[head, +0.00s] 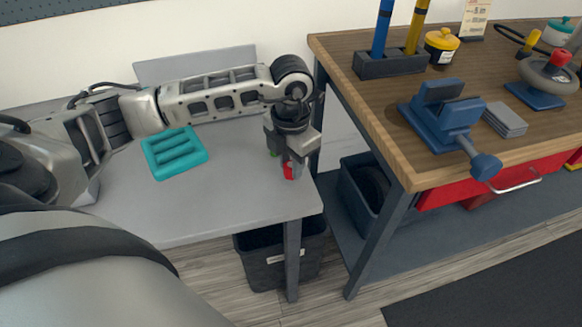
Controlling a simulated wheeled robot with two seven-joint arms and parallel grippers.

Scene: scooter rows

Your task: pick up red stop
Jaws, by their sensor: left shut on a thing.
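The red stop (288,171) is a small red piece low between the fingers of my left gripper (294,168), near the right end of the grey table (240,200). The gripper points down and is shut on the red stop, and its fingers hide part of it. I cannot tell whether the stop touches the table. A small green piece (274,153) shows just left of the gripper, partly hidden by it. My right gripper is not in view.
A teal tray (174,153) with slots lies on the grey table, left of the gripper. A wooden workbench (400,170) with a blue vise (445,115) stands at the right. A dark bin (262,258) sits under the table. The table's front middle is clear.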

